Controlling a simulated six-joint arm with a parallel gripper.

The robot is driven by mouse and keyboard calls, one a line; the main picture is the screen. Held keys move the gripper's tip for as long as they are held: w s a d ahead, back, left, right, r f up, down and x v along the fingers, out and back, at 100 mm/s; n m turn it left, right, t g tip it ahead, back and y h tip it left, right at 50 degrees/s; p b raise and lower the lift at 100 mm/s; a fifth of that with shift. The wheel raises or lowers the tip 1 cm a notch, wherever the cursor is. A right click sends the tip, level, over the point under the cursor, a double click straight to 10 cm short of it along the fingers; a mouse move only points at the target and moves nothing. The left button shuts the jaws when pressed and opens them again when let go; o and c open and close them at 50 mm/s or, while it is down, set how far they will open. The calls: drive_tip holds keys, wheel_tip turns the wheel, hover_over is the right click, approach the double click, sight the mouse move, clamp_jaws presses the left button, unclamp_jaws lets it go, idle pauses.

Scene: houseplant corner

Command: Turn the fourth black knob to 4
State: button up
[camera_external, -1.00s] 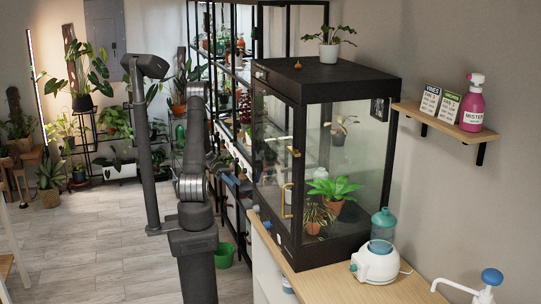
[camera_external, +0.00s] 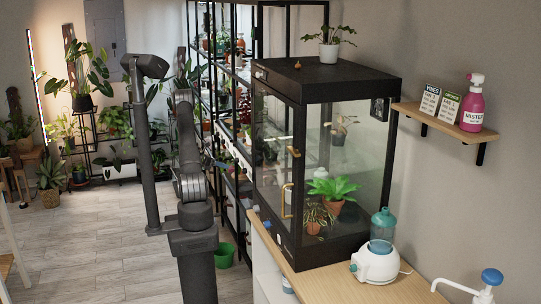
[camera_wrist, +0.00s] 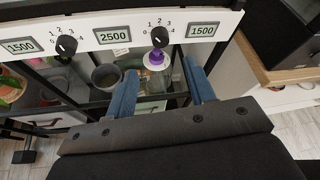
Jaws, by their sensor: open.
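In the wrist view, a white panel carries two visible black knobs. One black knob (camera_wrist: 159,36) sits at the right between two displays, and another black knob (camera_wrist: 67,45) sits to its left. Small digits, roughly 0 to 4, ring each knob. I cannot tell which knob is the fourth, and the pointers are too small to read surely. My gripper (camera_wrist: 160,68) is open, with its two blue fingers spread and nothing between the tips. The right knob lies beyond the fingertips, apart from them. In the external view I cannot make out my gripper or the knobs clearly.
The panel (camera_wrist: 215,14) has displays reading 1500, 2500 and 1500. Below it are a purple-topped bottle (camera_wrist: 155,62) and a dark pot (camera_wrist: 106,76). A wooden counter edge (camera_wrist: 262,68) is at the right. A glass plant cabinet (camera_external: 346,160) stands right of my arm.

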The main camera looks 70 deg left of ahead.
sight(244, 171)
drive_tip(key=x, duration=1)
drive_tip(key=shift+w, duration=0.1)
drive_tip(key=c, duration=1)
